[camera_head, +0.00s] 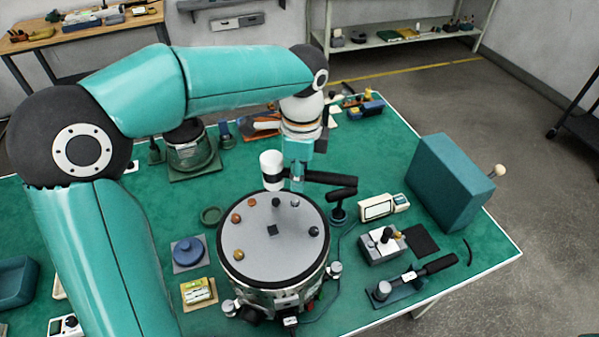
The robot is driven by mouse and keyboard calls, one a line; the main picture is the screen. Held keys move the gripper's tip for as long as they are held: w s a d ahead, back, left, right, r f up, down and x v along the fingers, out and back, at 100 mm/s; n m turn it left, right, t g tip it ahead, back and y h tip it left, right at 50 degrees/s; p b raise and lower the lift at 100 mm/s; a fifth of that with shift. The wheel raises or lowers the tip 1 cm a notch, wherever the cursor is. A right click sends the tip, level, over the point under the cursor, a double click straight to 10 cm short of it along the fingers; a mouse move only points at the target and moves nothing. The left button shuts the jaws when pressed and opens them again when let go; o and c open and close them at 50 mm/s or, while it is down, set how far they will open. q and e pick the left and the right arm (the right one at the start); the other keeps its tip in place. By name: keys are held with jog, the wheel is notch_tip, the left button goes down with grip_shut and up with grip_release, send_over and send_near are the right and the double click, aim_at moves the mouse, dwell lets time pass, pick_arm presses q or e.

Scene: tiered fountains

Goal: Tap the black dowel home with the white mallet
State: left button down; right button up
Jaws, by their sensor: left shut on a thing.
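My left gripper (298,177) is shut on the black handle of the white mallet (271,170), close to its head. The mallet lies roughly level, with its white head above the back edge of the round grey plate (262,245) on a drum-shaped fixture. A black dowel (276,204) stands up from the plate, just below the mallet head in the picture. Another dark peg (313,231) is near the plate's right edge. I cannot tell whether the mallet touches anything. My right gripper is not in view.
Copper and gold pegs (236,218) also stand around the plate. A large teal box (445,182) is at the right, and a black-handled tool (415,277) lies at front right.

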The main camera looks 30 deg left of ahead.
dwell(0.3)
pick_arm(q)
notch_tip(320, 180, down, 7)
jog(key=b, duration=0.5)
jog(key=shift+w+r+p, duration=0.1)
jog(key=shift+r+p, duration=0.25)
jog(key=shift+r, duration=0.25)
notch_tip(320, 180, up, 5)
jog(key=p, duration=0.4)
jog(key=shift+r+p, duration=0.1)
jog(key=shift+p, duration=0.25)
notch_tip(320, 180, up, 3)
jog(key=p, duration=0.3)
jog(key=shift+r+p, duration=0.1)
jog(key=shift+p, duration=0.3)
jog(key=shift+f, duration=0.25)
